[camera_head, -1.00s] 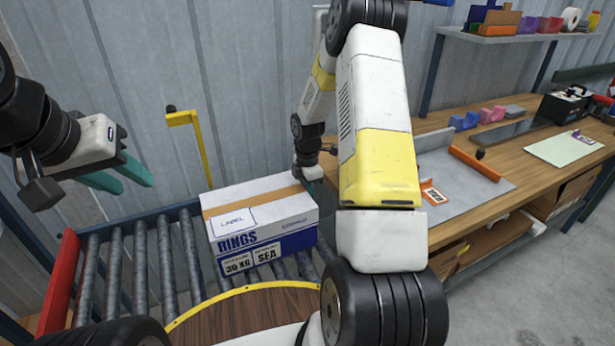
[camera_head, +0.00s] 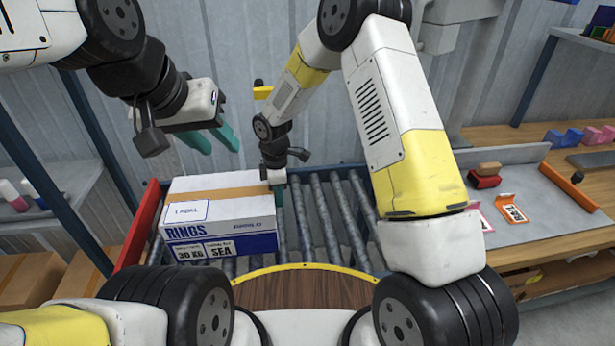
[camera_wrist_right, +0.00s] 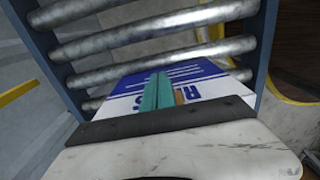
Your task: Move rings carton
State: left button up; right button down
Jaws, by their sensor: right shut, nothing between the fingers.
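The rings carton (camera_head: 220,215), white with blue lower sides and a brown tape strip, sits on the roller conveyor (camera_head: 320,210) near its red left end. It carries a label and the word RINGS. My right gripper (camera_head: 278,195) is shut and empty, pointing down at the carton's right side; contact is hard to tell. Its teal fingers (camera_wrist_right: 160,92) are together in front of the carton (camera_wrist_right: 195,88) in the right wrist view. My left gripper (camera_head: 212,140) is open and empty, above and behind the carton, with its teal fingers apart.
A red end plate (camera_head: 138,222) stands left of the carton. Bare rollers lie to its right. A workbench (camera_head: 555,220) with a grey tray is at the right. A shelf (camera_head: 60,225) with bottles and brown boxes is at the left.

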aim_at(236, 202)
jog(key=a, duration=0.4)
jog(key=s+a, duration=0.1)
jog(key=a, duration=0.7)
jog(key=shift+s+a, duration=0.25)
jog(key=shift+s, duration=0.15)
jog(key=shift+d, duration=0.15)
